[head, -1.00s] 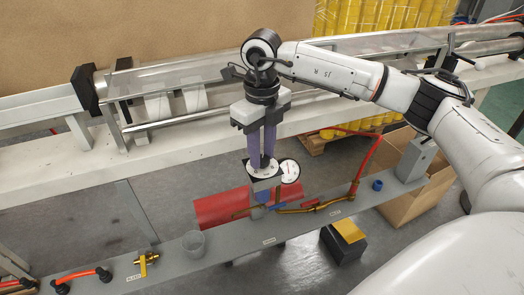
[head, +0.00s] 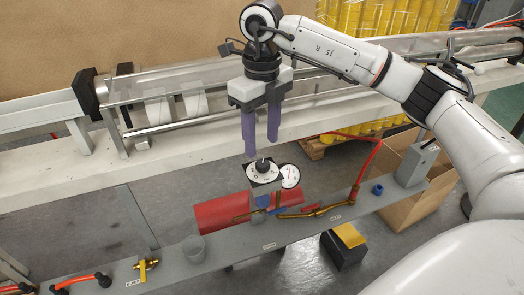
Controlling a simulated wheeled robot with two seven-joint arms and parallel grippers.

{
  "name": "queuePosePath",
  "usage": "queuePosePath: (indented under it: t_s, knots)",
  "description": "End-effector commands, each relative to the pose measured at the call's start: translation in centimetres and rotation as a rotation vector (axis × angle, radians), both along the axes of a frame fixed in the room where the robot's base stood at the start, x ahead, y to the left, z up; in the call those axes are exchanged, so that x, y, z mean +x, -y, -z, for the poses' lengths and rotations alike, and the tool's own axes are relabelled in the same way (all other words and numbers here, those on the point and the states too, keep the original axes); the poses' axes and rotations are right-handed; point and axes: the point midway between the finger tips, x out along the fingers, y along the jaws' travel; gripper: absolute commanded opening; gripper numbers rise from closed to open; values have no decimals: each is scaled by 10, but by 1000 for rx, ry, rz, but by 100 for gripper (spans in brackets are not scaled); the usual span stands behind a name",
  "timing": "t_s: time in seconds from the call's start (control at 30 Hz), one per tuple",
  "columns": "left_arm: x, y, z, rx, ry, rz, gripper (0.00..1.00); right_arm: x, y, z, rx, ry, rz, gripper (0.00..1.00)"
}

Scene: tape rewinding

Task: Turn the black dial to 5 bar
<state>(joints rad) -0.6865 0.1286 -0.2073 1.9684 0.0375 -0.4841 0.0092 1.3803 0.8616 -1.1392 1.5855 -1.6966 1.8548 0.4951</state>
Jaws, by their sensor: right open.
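The black dial (head: 262,166) stands upright on a white round scale plate (head: 264,179), on top of the regulator at the grey rail. A white pressure gauge (head: 290,176) sits just to its right; its reading is too small to make out. My right gripper (head: 261,148) points down above the dial. Its two purple fingers are apart and empty, with the tips just above and behind the knob in the picture. The dial's marks are too small to read. My left gripper is not in view.
A red cylinder (head: 222,209) lies behind the grey rail (head: 225,247). Brass fittings (head: 315,211) and a red hose (head: 366,165) are to the right of the regulator. A grey cup (head: 194,248) and a yellow valve (head: 146,268) are to the left. A cardboard box (head: 408,200) stands at right.

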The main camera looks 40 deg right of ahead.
Motion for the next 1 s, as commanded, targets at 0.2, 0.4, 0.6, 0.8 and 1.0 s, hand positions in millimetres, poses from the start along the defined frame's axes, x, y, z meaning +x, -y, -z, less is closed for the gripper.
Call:
queuePosePath:
  t_s: [0.2, 0.4, 0.6, 0.8, 1.0]
  knots:
    - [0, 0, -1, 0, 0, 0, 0, 0, 0, -35, 0, 1, 1, 45]
    - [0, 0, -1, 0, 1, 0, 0, 0, 0, -46, 1, 0, 1, 45]
    - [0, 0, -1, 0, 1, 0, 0, 0, 0, -45, 0, -1, 1, 45]
    - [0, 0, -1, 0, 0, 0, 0, 0, 0, -45, 0, 0, 1, 45]
    - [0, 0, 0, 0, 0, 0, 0, -1, -15, -35, 43, -11, -28, 45]
